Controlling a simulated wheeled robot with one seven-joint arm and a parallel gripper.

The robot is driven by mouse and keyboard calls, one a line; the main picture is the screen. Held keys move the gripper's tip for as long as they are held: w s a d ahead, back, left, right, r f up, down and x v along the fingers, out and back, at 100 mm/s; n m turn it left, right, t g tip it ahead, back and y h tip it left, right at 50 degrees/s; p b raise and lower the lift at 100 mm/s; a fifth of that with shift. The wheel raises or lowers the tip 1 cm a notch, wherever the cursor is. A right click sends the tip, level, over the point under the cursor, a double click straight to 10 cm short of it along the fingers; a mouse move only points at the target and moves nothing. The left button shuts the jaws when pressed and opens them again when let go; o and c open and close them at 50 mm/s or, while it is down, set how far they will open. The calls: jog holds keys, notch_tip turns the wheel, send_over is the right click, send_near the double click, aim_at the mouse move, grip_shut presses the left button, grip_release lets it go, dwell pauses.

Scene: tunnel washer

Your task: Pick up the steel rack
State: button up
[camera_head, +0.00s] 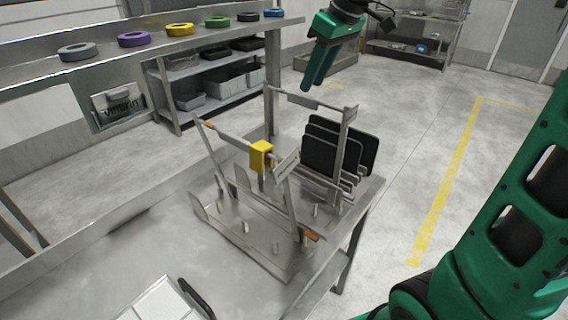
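The steel rack (262,238) stands on the steel table in the middle of the head view. It has a flat base with short pins, tilted side bars and a yellow block (262,156) on its upper bar. Orange-tipped bar ends show at its upper left and lower right. Several black panels (350,148) stand upright at its far right side, by a tall frame with a crossbar. My green gripper (314,84) hangs above and beyond the rack, apart from it, with its fingers pointing down. Nothing shows between the fingers. The angle does not show how far apart they are.
The steel table (100,250) has bare room left of the rack. A white tray-like object (162,302) lies at its front edge. A shelf with coloured rings (180,30) runs along the back left, with bins (225,83) below. Open floor (420,130) lies to the right.

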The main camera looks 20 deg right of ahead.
aim_at(299, 104)
jog(key=a+x, duration=0.1)
jog(key=x, duration=0.9)
jog(key=shift+s+f, duration=0.3)
jog(key=shift+f, duration=0.05)
grip_shut()
jog(key=shift+w+r, duration=0.1)
dwell(1.0)
